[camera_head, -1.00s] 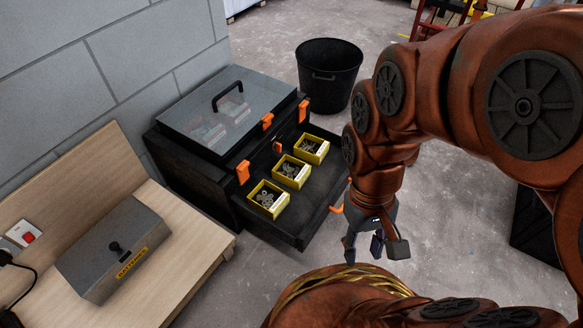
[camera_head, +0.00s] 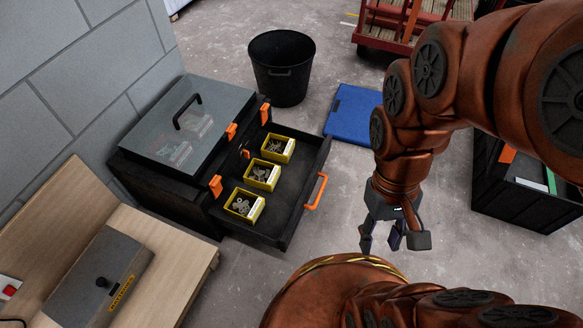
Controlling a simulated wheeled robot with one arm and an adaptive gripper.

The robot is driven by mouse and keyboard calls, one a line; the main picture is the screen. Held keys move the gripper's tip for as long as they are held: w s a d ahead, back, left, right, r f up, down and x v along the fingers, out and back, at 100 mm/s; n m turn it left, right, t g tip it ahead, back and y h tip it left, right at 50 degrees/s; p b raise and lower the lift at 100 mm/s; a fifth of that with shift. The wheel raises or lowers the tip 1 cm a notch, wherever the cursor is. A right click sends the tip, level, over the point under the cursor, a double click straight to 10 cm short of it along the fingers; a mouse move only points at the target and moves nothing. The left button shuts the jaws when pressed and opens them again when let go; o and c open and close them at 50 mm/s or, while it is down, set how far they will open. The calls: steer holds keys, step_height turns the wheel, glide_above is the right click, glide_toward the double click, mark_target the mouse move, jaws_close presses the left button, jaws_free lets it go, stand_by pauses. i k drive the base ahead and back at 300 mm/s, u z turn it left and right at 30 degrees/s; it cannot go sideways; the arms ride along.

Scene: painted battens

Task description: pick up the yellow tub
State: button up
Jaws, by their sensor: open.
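Three yellow tubs stand in a row in the open drawer (camera_head: 290,195) of a black tool chest. The near tub (camera_head: 256,217) holds grey washers or nuts, the middle tub (camera_head: 273,184) holds small metal parts, and the far tub (camera_head: 290,156) holds similar parts. I cannot tell which one the task means. My gripper (camera_head: 381,243) is open and empty, pointing down over the floor, to the right of the drawer and apart from the tubs.
The drawer has an orange handle (camera_head: 315,192) at its front. A black bin (camera_head: 280,85) and a blue lid or panel (camera_head: 352,114) are behind. A wooden bench (camera_head: 175,262) with a grey box (camera_head: 85,285) is at left. A black crate (camera_head: 520,195) stands at right.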

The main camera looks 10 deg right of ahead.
mark_target(264, 175)
steer(key=z, duration=1.15)
steer(key=i, duration=1.5)
steer(key=u, duration=3.55)
